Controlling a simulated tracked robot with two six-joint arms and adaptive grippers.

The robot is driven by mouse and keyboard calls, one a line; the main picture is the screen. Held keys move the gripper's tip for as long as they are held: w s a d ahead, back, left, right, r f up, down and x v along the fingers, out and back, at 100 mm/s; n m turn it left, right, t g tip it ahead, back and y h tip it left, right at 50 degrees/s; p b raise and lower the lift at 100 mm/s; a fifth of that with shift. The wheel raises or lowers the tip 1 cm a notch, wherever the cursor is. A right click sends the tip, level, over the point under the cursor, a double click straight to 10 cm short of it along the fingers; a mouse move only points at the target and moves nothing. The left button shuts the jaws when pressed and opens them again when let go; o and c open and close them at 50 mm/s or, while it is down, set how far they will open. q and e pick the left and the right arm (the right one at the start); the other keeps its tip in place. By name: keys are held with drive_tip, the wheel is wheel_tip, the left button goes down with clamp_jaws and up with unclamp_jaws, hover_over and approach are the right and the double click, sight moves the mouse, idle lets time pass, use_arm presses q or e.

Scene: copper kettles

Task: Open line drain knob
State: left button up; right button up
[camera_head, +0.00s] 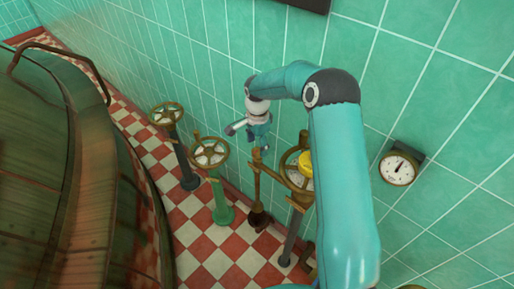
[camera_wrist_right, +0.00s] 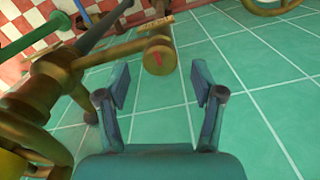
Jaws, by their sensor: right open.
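A brass rod end with a red mark on its face, perhaps the drain knob (camera_wrist_right: 158,56), shows in the right wrist view just ahead of the gap between my fingers. Its rod runs left to a brass valve body (camera_wrist_right: 62,72). My right gripper (camera_wrist_right: 160,86) is open, with nothing between its fingers; the two pads stand apart on either side, below the brass end. In the head view my right gripper (camera_head: 257,138) is small, near the tiled wall, above a brown upright post (camera_head: 256,180). I cannot tell whether it touches anything. My left gripper is not in view.
A large copper kettle (camera_head: 55,190) fills the left. Handwheel valves stand along the wall: one on a dark post (camera_head: 166,113), one on a green post (camera_head: 210,152), and one brass wheel (camera_head: 287,168) beside my right arm. A gauge (camera_head: 398,169) is on the right wall.

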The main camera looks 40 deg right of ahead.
sight(257, 153)
drive_tip(key=shift+f, duration=1.3)
drive_tip(key=c, duration=1.1)
